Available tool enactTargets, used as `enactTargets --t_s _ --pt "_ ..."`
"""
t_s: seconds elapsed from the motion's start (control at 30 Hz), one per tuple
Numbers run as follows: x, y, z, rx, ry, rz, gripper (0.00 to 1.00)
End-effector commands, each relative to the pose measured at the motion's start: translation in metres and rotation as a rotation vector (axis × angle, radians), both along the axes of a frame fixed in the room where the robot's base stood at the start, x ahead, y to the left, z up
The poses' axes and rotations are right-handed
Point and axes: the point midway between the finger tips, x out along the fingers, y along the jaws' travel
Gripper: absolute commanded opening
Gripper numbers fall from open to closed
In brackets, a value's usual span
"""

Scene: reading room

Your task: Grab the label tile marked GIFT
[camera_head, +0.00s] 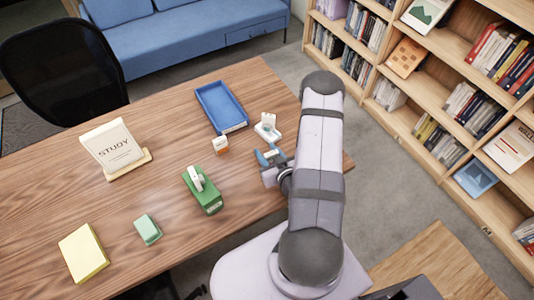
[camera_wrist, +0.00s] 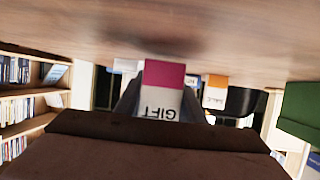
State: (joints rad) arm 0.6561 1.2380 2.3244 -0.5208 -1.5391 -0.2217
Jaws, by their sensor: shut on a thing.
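The GIFT label tile (camera_wrist: 164,78) shows in the wrist view, pink on one part and white on the other, with its lettering upside down. It sits between the two fingers of my gripper (camera_wrist: 160,104), which is shut on it. In the head view my gripper (camera_head: 269,158) is low over the right part of the desk, and I cannot make out the GIFT tile there. A second tile, orange and white (camera_head: 220,145), stands apart on the desk to the left of my gripper. It also shows in the wrist view (camera_wrist: 216,92).
A blue tray (camera_head: 245,126) and a small white object (camera_head: 267,128) are behind my gripper.

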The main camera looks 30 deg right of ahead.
Motion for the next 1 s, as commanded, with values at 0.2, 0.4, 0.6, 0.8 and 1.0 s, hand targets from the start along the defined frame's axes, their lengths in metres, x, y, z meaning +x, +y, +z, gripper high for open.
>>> enactTargets --t_s 0.2,0.4,0.6,0.8,1.0 --pt "0.0 0.0 0.02 -0.001 -0.002 0.0 0.13" --pt "0.001 0.0 0.048 -0.003 -0.004 0.0 0.13" --pt "0.0 0.0 0.072 -0.002 -0.004 0.001 0.13" --pt "0.0 0.0 0.087 -0.001 -0.003 0.0 0.13" --pt "0.0 0.0 0.092 0.0 0.0 0.001 0.13"
